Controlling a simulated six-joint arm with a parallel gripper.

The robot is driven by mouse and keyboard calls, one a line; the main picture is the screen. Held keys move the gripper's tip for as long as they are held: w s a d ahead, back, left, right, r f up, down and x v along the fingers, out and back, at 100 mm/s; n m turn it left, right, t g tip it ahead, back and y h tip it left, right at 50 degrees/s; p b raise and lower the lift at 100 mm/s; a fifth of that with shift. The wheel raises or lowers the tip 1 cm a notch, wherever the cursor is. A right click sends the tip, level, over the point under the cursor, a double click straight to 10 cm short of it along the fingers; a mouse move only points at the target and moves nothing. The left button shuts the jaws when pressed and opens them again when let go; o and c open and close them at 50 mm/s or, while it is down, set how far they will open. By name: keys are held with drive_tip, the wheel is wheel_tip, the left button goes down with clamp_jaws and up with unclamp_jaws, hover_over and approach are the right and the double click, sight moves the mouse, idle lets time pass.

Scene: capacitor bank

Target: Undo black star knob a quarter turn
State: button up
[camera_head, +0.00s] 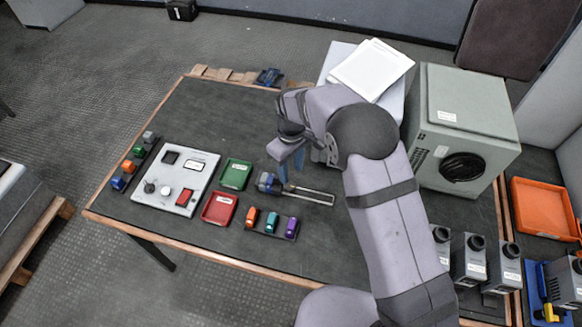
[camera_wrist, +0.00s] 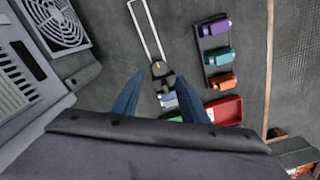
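A small dark knob-like piece (camera_wrist: 159,69) sits at the near end of a pale slotted rail (camera_wrist: 147,30) in the wrist view; its star shape is too small to make out. A grey-blue block (camera_wrist: 168,99) adjoins it, and the block also shows at the rail's left end in the head view (camera_head: 266,182). My gripper (camera_wrist: 160,76) has its two blue fingers spread apart, one on each side of the dark piece in the picture, with nothing between the tips. In the head view my gripper (camera_head: 287,174) hangs over the block and rail; contact cannot be told.
A white panel (camera_head: 178,200) with another round black knob (camera_head: 150,187) lies left. Green (camera_head: 236,174) and red (camera_head: 219,208) trays lie between panel and rail. A rack of coloured pieces (camera_head: 271,222) lies in front of the rail. A large grey cabinet (camera_head: 465,125) stands right.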

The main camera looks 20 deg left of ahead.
sight(291, 187)
drive_tip(key=shift+f+b, duration=2.25)
drive_tip(key=shift+f, duration=1.55)
drive_tip(key=c, duration=0.9)
drive_tip(key=shift+c, duration=0.2)
drive_tip(key=shift+w+n+p, duration=0.1)
drive_tip(key=shift+n+p, duration=0.25)
drive_tip(key=shift+n, duration=1.05)
